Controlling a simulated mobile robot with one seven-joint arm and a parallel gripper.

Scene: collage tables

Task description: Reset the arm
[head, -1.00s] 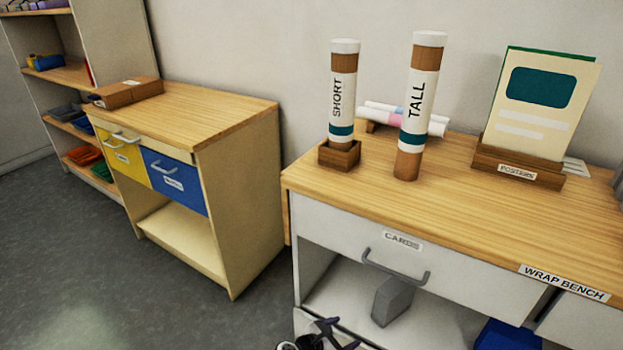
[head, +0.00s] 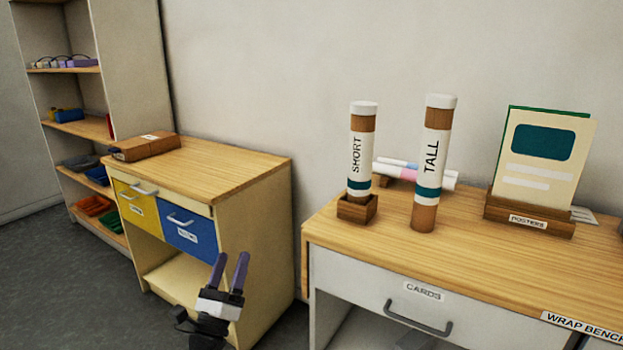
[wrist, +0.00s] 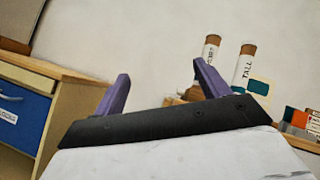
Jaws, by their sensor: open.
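My gripper (head: 231,272) is in the lower middle of the head view, pointing up, with two purple fingers apart and nothing between them. It is in front of the smaller wooden cabinet and left of the wrap bench. In the wrist view my gripper (wrist: 160,90) also shows open and empty, with the wall beyond it. My wrist and arm below the gripper are mostly cut off by the head view's bottom edge.
The wrap bench (head: 480,262) holds the SHORT tube (head: 359,155) in a wooden holder, the TALL tube (head: 430,165) and a poster stand (head: 530,213). The cabinet (head: 225,170) bears a brown box (head: 145,146). A shelf unit (head: 140,60) stands at left. Open floor lies front left.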

